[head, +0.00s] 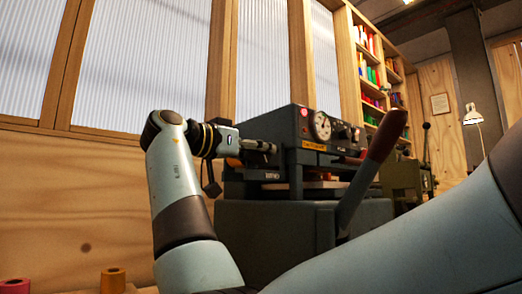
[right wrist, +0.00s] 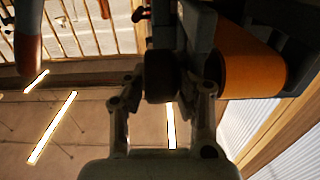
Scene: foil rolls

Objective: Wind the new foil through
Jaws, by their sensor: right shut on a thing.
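A dark foil press (head: 300,140) with a round gauge (head: 322,125) stands at the middle of the head view. My right gripper (head: 272,147) reaches its left side from the left. In the right wrist view the right gripper (right wrist: 163,88) has its fingers closed on both sides of a dark round knob (right wrist: 162,70). An orange foil roll (right wrist: 250,62) sits on the press just to the right of the knob. In the head view the gripper's fingertips are small and the knob is hard to make out. My left gripper is not in view.
A long lever with a red-brown grip (head: 387,137) slants up at the front of the press. A red roll (head: 14,286) and an orange-brown roll (head: 112,281) stand at the bottom left. Shelves of coloured rolls (head: 369,75) and a lamp (head: 472,115) are behind.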

